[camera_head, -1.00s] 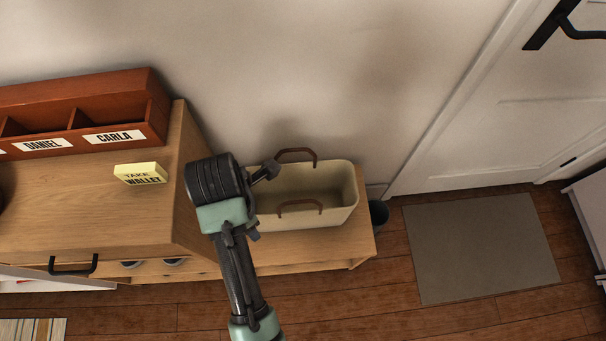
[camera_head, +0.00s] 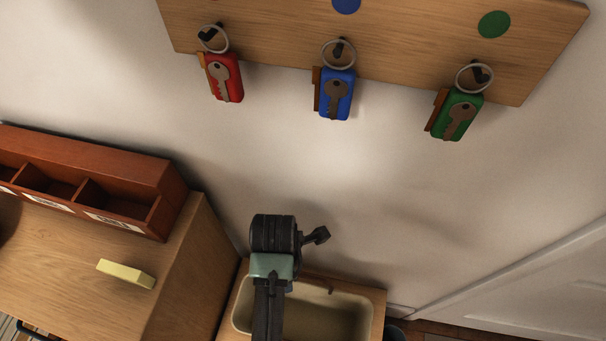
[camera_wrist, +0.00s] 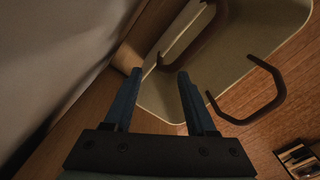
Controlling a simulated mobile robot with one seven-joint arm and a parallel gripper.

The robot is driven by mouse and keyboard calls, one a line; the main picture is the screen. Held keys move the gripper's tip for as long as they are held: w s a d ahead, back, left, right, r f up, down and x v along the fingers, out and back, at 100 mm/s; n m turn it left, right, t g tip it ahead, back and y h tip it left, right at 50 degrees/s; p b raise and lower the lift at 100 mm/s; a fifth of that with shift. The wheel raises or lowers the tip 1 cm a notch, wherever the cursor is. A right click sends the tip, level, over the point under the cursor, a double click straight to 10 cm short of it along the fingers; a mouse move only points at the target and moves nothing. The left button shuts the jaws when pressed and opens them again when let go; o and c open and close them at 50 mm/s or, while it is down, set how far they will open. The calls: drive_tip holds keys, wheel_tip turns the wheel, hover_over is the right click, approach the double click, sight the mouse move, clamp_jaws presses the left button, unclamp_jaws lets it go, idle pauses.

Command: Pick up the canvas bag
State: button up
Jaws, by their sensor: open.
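The canvas bag (camera_head: 345,316) is a cream, open-topped bag on a low wooden bench, partly hidden by my arm in the head view. In the wrist view its pale wall (camera_wrist: 165,98) lies beyond the fingers. One brown handle (camera_wrist: 207,38) curves down to near the fingertips, and the other brown handle (camera_wrist: 268,108) stands to the right. My gripper (camera_wrist: 160,72) is open, with its two blue-grey fingers apart and nothing held. Whether the near handle lies between the fingers or beyond them is unclear. In the head view my gripper (camera_head: 317,236) is over the bag's back edge near the wall.
A wooden cabinet (camera_head: 185,290) at left carries a red-brown sorter (camera_head: 120,172) and a yellow block (camera_head: 126,273). Red (camera_head: 225,78), blue (camera_head: 335,95) and green (camera_head: 457,115) key tags hang from a wall board (camera_head: 410,55). A dark bin (camera_head: 394,333) stands right of the bench.

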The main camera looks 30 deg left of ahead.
drive_tip(key=f, duration=0.2)
drive_tip(key=f+b, duration=0.1)
drive_tip(key=f, duration=0.3)
drive_tip(key=shift+w+d+f, duration=0.2)
drive_tip(key=shift+w+d, duration=0.05)
drive_tip(key=shift+c, duration=0.4)
clamp_jaws()
drive_tip(key=shift+r, duration=0.1)
idle(0.8)
